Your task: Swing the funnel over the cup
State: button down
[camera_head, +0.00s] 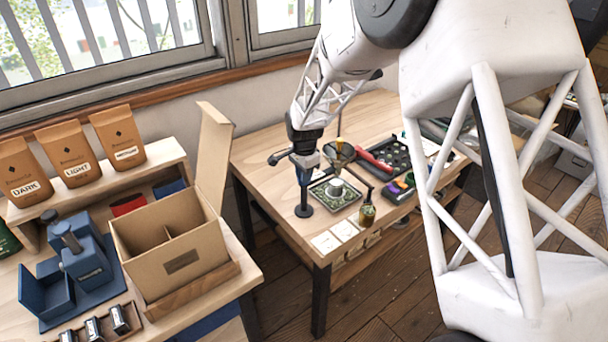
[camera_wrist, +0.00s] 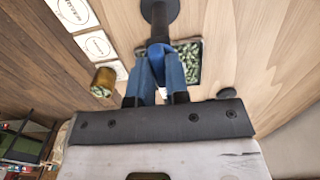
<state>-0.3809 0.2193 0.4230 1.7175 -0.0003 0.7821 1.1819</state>
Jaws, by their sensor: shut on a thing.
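The funnel (camera_head: 341,151) is a brownish cone held up beside a dark stand. In the head view it shows straight above the pale cup (camera_head: 336,187), with a gap between them. I cannot tell whether they line up exactly. The cup stands on a square green-patterned tray (camera_head: 322,199). My gripper (camera_head: 304,177) is at the stand's upright post (camera_head: 304,198), left of the cup. In the wrist view the blue fingers of my gripper (camera_wrist: 158,70) are closed around the funnel stand (camera_wrist: 158,32). The funnel is not clearly seen there.
A small brass jar (camera_head: 367,214) stands in front of the tray, with white cards (camera_head: 326,241) along the table's front edge. Right of the funnel lie a red-handled tool (camera_head: 374,161) and a dark tray (camera_head: 398,189) of coloured items. An open cardboard box (camera_head: 178,262) stands on the left bench.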

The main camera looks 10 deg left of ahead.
jog(key=c, duration=1.1)
grip_release()
jog(key=shift+r, duration=3.95)
